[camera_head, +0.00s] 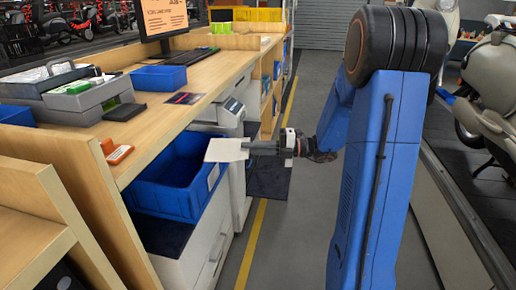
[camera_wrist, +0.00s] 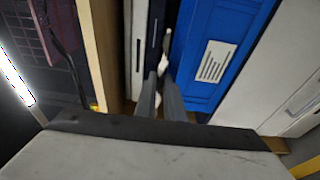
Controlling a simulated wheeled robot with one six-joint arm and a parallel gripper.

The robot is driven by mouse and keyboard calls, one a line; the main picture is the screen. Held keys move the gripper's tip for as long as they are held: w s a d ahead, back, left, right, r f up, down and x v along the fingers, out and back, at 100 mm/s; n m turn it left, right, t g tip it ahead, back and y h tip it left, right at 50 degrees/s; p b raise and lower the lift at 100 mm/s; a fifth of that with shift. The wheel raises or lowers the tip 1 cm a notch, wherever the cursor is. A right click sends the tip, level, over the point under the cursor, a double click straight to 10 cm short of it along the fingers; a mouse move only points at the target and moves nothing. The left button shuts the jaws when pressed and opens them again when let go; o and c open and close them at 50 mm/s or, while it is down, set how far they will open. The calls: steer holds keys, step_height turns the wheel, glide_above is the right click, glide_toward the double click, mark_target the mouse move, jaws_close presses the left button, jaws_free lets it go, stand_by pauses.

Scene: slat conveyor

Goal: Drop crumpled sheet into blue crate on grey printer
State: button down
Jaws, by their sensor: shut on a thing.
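My gripper (camera_head: 252,148) is shut on a white sheet (camera_head: 224,150), which looks like a pale, nearly flat piece in the head view. In the wrist view my gripper's fingers (camera_wrist: 166,92) pinch a thin white edge of the sheet (camera_wrist: 168,62). The blue crate (camera_head: 160,199) is below the desk top, at its aisle side, on a white-grey unit (camera_head: 197,245). The sheet overlaps the crate's far right corner in the head view; its height above the rim is hard to tell. In the wrist view the labelled crate wall (camera_wrist: 240,35) lies right of the fingers.
The wooden desk (camera_head: 150,110) runs above and left of the crate, with a grey device (camera_head: 88,93), a small blue bin (camera_head: 158,78) and a monitor (camera_head: 165,17). Another grey-white unit (camera_head: 226,112) stands beyond the crate. The aisle floor (camera_head: 290,220) is clear right of it.

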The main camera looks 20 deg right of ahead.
steer(key=w+d+f+x, duration=0.1)
steer(key=w+f+x, duration=0.1)
steer(key=x, duration=1.5)
steer(key=shift+w+d, duration=0.25)
steer(key=shift+w, duration=0.35)
steer(key=shift+f, duration=0.15)
steer(key=c, duration=1.8)
jaws_free()
steer(key=shift+o, duration=0.2)
steer(key=shift+f, duration=0.1)
steer(key=shift+s+a+v, duration=0.15)
steer(key=shift+s+v, duration=0.25)
steer(key=shift+v, duration=1.55)
steer(key=shift+s+a+v, duration=0.2)
steer(key=shift+s+v, duration=0.15)
steer(key=shift+v, duration=1.6)
steer(key=shift+s+a+v, duration=0.15)
steer(key=shift+s+v, duration=0.25)
steer(key=shift+v, duration=1.6)
